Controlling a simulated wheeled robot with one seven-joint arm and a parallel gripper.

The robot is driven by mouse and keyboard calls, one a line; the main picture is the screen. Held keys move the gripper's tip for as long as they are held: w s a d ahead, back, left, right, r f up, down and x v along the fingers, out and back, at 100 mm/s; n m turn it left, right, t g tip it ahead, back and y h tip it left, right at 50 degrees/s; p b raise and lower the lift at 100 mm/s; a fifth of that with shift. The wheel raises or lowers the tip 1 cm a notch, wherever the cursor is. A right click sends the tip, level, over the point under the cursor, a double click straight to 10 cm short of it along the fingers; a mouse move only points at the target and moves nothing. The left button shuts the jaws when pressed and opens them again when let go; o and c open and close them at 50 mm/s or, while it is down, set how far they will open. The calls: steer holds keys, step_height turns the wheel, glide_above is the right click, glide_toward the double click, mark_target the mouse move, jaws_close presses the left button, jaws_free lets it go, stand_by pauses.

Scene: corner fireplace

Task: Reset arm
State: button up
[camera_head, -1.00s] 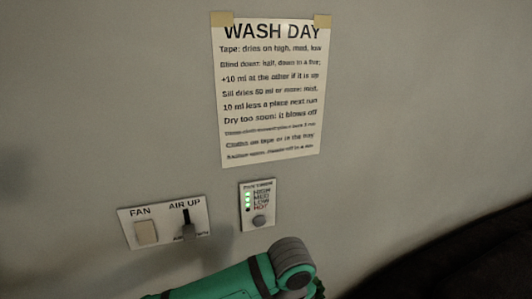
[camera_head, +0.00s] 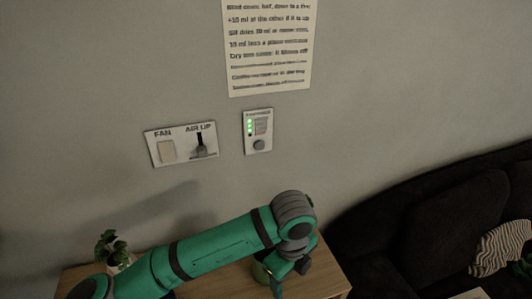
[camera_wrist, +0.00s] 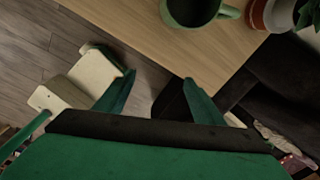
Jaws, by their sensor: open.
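My green arm reaches across the lower part of the head view, bent at a grey joint over a wooden table (camera_head: 325,278). In the wrist view my gripper (camera_wrist: 157,88) has its two green fingers spread apart with nothing between them. It hangs near the table edge, and the table also shows in the wrist view (camera_wrist: 140,35). A green mug (camera_wrist: 192,10) stands on the table beyond the fingertips, apart from them. In the head view the arm hides part of the tabletop.
A potted plant (camera_head: 117,250) stands at the table's left. Another pot (camera_wrist: 268,14) is beside the mug. A dark sofa (camera_head: 440,225) with a striped cushion (camera_head: 500,248) is right. A fan switch plate (camera_head: 181,144), an indicator panel (camera_head: 258,132) and a paper notice (camera_head: 268,45) are on the wall.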

steer(key=w+d+r+n+t+h, duration=0.15)
steer(key=d+h, duration=0.25)
steer(key=d, duration=0.5)
steer(key=w+d+r+n+t+h, duration=0.1)
steer(key=d+r+h, duration=0.25)
steer(key=d, duration=0.55)
steer(key=w+d+r+n+t+h, duration=0.3)
steer(key=d+r+n+t+h, duration=0.35)
steer(key=n, duration=0.25)
steer(key=s+a+f+n+t+y, duration=0.4)
steer(key=a+f+n+y, duration=0.1)
steer(key=a+f+n, duration=0.3)
steer(key=s+a+f+n+t+y, duration=0.3)
steer(key=a+f+n+t+y, duration=0.15)
steer(key=a+f+n, duration=0.35)
steer(key=s+a+f+y, duration=0.1)
steer(key=s+a+f, duration=0.1)
steer(key=s+a, duration=0.3)
steer(key=s+a+f+g+y, duration=0.1)
steer(key=s+a, duration=0.3)
steer(key=s, duration=0.7)
steer(key=s+a+f+g+y, duration=0.1)
steer(key=s+a+f+y, duration=0.2)
steer(key=s+a, duration=0.2)
steer(key=s, duration=0.3)
steer(key=shift+s+a, duration=0.2)
steer(key=shift+a, duration=0.1)
steer(key=c, duration=0.8)
steer(key=shift+a, duration=0.1)
